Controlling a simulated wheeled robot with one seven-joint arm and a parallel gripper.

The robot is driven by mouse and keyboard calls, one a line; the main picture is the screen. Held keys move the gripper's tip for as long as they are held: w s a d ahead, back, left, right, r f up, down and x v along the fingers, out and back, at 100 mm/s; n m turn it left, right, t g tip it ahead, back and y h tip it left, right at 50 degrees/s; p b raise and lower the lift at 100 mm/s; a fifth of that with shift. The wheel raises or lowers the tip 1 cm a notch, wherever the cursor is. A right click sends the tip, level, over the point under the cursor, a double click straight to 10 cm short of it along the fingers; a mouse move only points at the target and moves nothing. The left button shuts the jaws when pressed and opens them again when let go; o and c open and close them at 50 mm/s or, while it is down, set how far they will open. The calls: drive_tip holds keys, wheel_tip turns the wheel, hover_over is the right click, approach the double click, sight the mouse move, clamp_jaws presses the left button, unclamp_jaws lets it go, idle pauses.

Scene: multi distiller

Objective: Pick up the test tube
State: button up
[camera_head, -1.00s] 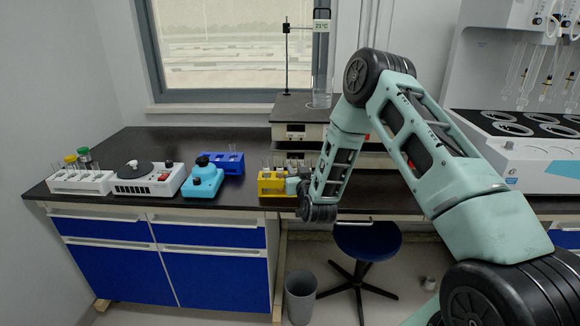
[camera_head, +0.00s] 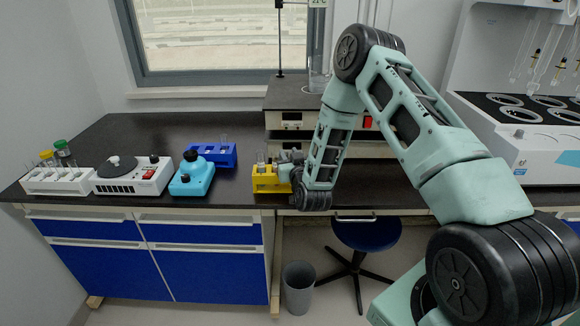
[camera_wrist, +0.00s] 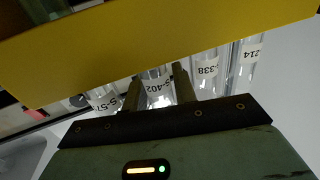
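Several clear test tubes stand in a yellow rack (camera_head: 266,184) at the bench's front edge. The rack's yellow wall (camera_wrist: 130,45) fills the upper part of the wrist view. Below it a row of labelled tubes shows, including one marked 402 (camera_wrist: 157,88), one marked 338 (camera_wrist: 206,72) and one marked 214 (camera_wrist: 249,60). My gripper (camera_wrist: 159,90) has its two fingers on either side of the tube marked 402. I cannot tell whether the fingers press on it. In the head view my gripper (camera_head: 284,170) is at the rack's right side, partly hidden by my arm.
Left of the yellow rack are a blue rack (camera_head: 213,155), a blue device (camera_head: 192,176), a white device with a black disc (camera_head: 131,178) and a white rack of tubes (camera_head: 56,182). A dark and white apparatus (camera_head: 294,106) stands behind. A stool (camera_head: 366,233) stands below.

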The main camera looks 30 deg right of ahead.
clamp_jaws()
drive_tip(key=shift+r, duration=0.1)
